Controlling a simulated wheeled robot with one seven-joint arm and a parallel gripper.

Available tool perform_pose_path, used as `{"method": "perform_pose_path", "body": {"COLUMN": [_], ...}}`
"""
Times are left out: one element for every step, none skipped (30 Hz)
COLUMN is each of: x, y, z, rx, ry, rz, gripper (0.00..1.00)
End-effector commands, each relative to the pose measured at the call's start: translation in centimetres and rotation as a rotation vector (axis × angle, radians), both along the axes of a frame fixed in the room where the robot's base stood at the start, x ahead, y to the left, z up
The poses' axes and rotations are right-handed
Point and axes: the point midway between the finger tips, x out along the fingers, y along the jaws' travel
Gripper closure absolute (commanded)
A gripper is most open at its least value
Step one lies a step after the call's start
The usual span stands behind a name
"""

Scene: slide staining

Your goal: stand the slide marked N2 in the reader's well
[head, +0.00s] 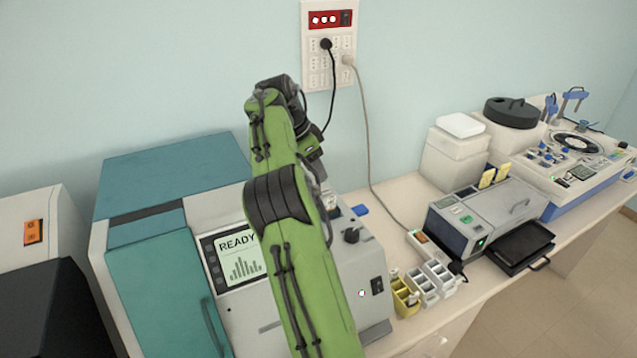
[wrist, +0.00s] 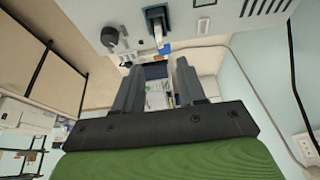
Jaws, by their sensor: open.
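My gripper (wrist: 158,72) is open in the wrist view, with nothing seen held between its fingers. In the head view my green arm hides it. A grey and teal machine with a READY screen (head: 240,262), perhaps the reader, stands at the left centre. Two yellow tabs, perhaps slides (head: 487,178), stand in a grey device. No N2 mark is readable, and no well is clearly visible.
Small yellow (head: 403,303) and pale racks (head: 440,274) stand near the bench's front edge. The grey device (head: 465,232) has a black tray (head: 520,247) before it. A blue and white instrument (head: 580,165) is at far right. A cable (head: 372,150) hangs from the wall outlet.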

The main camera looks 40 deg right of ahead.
Motion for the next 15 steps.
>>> {"method": "perform_pose_path", "body": {"x": [0.0, 0.0, 0.0, 0.0, 0.0, -0.2, -0.4, -0.7, -1.2, -1.8, -2.3, -3.2, -3.9, -4.7, -5.8], "y": [0.1, 0.1, 0.1, 0.1, 0.2, 0.4, 0.8, 1.2, 2.2, 3.1, 4.2, 5.8, 7.2, 8.6, 10.5], "z": [0.2, 0.2, 0.2, 0.2, 0.2, 0.5, 0.9, 1.4, 2.3, 3.0, 3.7, 4.6, 5.1, 5.6, 6.1], "rx": [0.000, 0.000, 0.000, 0.000, 0.002, 0.009, 0.017, 0.028, 0.049, 0.067, 0.086, 0.109, 0.124, 0.139, 0.150], "ry": [0.000, 0.001, 0.001, 0.000, 0.000, -0.005, -0.010, -0.016, -0.026, -0.035, -0.045, -0.058, -0.067, -0.075, -0.088], "rz": [0.000, 0.000, 0.000, 0.001, 0.003, 0.017, 0.036, 0.065, 0.117, 0.169, 0.231, 0.322, 0.393, 0.470, 0.576], "gripper": [0.60, 0.60, 0.60, 0.60, 0.60, 0.60, 0.60, 0.60, 0.60, 0.60, 0.60, 0.60, 0.60, 0.60, 0.60]}}
